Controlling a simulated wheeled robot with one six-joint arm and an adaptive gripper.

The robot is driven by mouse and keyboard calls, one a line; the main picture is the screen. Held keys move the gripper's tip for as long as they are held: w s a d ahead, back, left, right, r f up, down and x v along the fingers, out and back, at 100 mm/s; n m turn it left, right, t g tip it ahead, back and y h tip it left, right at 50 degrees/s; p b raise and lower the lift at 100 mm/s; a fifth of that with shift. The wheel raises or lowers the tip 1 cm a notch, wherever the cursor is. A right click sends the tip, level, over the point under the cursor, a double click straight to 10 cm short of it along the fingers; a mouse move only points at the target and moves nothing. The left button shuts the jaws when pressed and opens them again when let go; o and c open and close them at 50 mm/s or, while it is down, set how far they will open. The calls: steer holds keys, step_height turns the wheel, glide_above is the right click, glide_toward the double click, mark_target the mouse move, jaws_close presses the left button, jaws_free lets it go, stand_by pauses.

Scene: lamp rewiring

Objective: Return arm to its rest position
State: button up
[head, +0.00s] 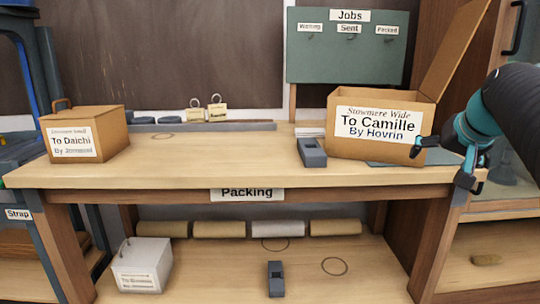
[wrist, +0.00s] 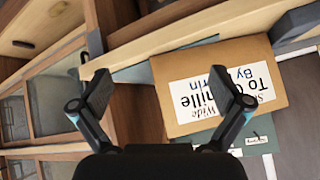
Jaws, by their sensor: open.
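My gripper (head: 445,162) is at the right end of the packing bench in the head view, just in front of the open box. In the wrist view my gripper (wrist: 168,97) has its two fingers spread wide apart, with nothing held between them. The cardboard box labelled "To Camille By Hovrin" (head: 345,151) stands on the bench with its lid raised. It also shows upside down in the wrist view (wrist: 275,98), beyond the fingers. The inside of the box is hidden. Part of my arm covers the right edge of the head view.
The bench top (head: 225,155) is clear in the middle. A box labelled "To Daichi" (head: 112,122) stands at its left end. A grey tape dispenser (head: 312,153) sits beside the Camille box. A green Jobs board (head: 347,62) hangs behind. A white box (head: 160,258) is on the lower shelf.

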steer(key=s+a+f+n+g+y, duration=0.1)
steer(key=s+a+f+n+g, duration=0.2)
steer(key=s+a+f, duration=1.6)
steer(key=s+f+n, duration=0.1)
steer(key=s+f, duration=0.2)
steer(key=shift+s+a+f+n, duration=0.15)
steer(key=shift+s+f+n, duration=0.05)
steer(key=shift+f+n, duration=0.1)
